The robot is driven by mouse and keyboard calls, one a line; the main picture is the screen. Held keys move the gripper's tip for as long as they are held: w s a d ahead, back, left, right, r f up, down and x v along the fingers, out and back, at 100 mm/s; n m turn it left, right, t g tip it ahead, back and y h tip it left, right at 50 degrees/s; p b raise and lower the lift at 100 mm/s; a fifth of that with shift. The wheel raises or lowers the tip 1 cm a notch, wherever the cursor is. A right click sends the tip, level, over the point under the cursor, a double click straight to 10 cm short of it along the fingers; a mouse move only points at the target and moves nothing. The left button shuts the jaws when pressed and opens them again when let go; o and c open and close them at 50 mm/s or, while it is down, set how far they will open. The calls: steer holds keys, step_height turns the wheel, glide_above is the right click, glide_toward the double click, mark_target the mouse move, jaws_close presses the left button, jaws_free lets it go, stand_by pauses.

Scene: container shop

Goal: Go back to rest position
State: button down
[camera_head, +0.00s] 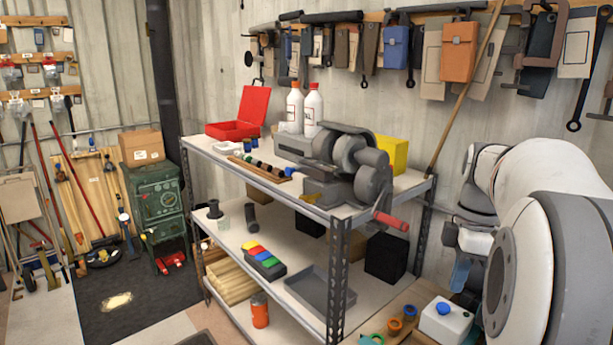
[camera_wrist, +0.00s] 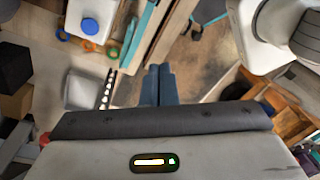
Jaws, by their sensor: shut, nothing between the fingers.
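My gripper (camera_wrist: 159,70) shows in the wrist view with its two blue-grey fingers together and nothing between them. In the head view the fingers of my gripper (camera_head: 460,274) point down at the right, beside the shelf unit and above the low wooden surface. My white arm fills the right side of the head view and hides what is behind it. The gripper appears to touch nothing.
The metal shelf unit (camera_head: 336,280) stands left of my gripper, with a grinding machine (camera_head: 352,160) and its red handle (camera_head: 391,221) sticking out. A white canister with a blue cap (camera_head: 446,326) stands below the gripper; the canister also shows in the wrist view (camera_wrist: 91,12). Tools hang behind.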

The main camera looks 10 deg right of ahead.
steer(key=s+a+f+m+t, duration=0.1)
steer(key=s+a+f+m, duration=0.2)
steer(key=a, duration=0.3)
steer(key=s+a+f+m+t, duration=0.1)
steer(key=s+a+f+m, duration=0.2)
steer(key=a+m, duration=0.2)
steer(key=s+a+f+m+t+h, duration=0.1)
steer(key=s+a+f+m, duration=0.2)
steer(key=a, duration=0.6)
steer(key=shift+f+m+t, duration=0.2)
steer(key=shift+m+t, duration=0.1)
steer(key=shift+m, duration=0.6)
